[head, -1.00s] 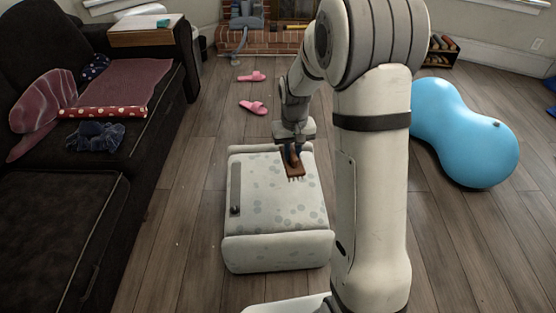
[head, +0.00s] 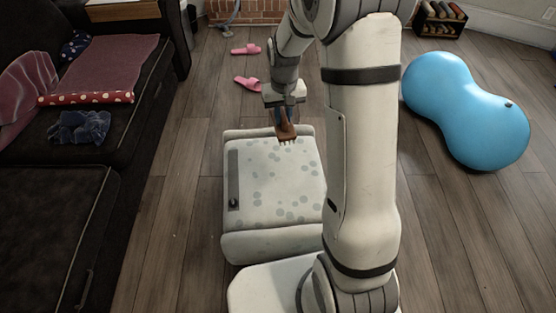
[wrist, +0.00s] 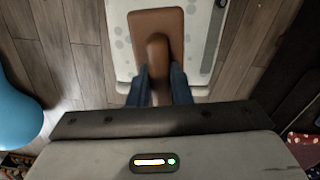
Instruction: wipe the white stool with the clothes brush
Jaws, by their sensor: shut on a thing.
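The white stool (head: 270,195) stands on the floor in front of me, with grey spots on its top and a dark strip along its left side. It also shows in the wrist view (wrist: 118,50). My gripper (head: 283,116) is over the stool's far end, and it also shows in the wrist view (wrist: 158,88). It is shut on the handle of the brown clothes brush (head: 286,131), bristles facing down. In the wrist view the brush (wrist: 156,20) lies over the stool's spotted top. I cannot tell whether the bristles touch the stool.
A dark sofa (head: 125,135) with a pink cloth and a blue cloth (head: 80,127) stands at left. Pink slippers (head: 247,84) lie beyond the stool. A blue peanut-shaped ball (head: 467,110) is at right. Bare wood floor lies on both sides of the stool.

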